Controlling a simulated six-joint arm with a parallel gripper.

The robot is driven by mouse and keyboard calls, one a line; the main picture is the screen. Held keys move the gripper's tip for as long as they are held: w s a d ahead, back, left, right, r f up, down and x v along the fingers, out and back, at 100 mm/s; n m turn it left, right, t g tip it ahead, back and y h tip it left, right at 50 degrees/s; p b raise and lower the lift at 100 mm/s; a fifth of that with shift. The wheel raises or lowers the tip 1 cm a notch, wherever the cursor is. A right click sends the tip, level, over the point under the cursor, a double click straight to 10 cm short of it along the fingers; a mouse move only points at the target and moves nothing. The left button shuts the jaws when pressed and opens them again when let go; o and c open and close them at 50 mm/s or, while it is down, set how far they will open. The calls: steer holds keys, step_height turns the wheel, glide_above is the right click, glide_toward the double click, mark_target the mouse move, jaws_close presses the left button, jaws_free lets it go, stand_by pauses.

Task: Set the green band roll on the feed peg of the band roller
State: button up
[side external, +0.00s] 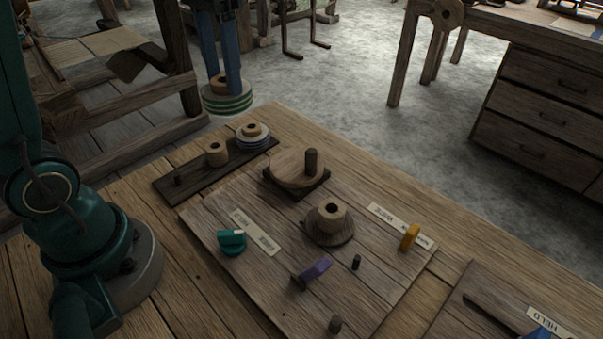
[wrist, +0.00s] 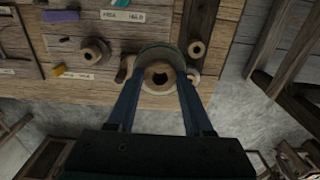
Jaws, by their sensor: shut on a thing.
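My gripper (side external: 222,86) is shut on the green band roll (side external: 227,104), a wooden-cored roll with green and pale stripes. It hangs level in the air beyond the table's far edge, past the peg rack (side external: 194,174). In the wrist view the roll (wrist: 155,54) sits between the two blue fingers, its core hole facing the camera. I cannot tell which is the feed peg.
The rack holds a plain wooden roll (side external: 216,154), a grey-blue striped roll (side external: 253,138) and a bare peg (side external: 178,180). Another panel (side external: 465,310) lies at the right.

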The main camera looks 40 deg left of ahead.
steer(key=r, duration=0.2)
steer(key=m, duration=0.4)
glide_above(336, 321)
steer(key=shift+f, duration=8.8)
steer(key=shift+f, duration=0.7)
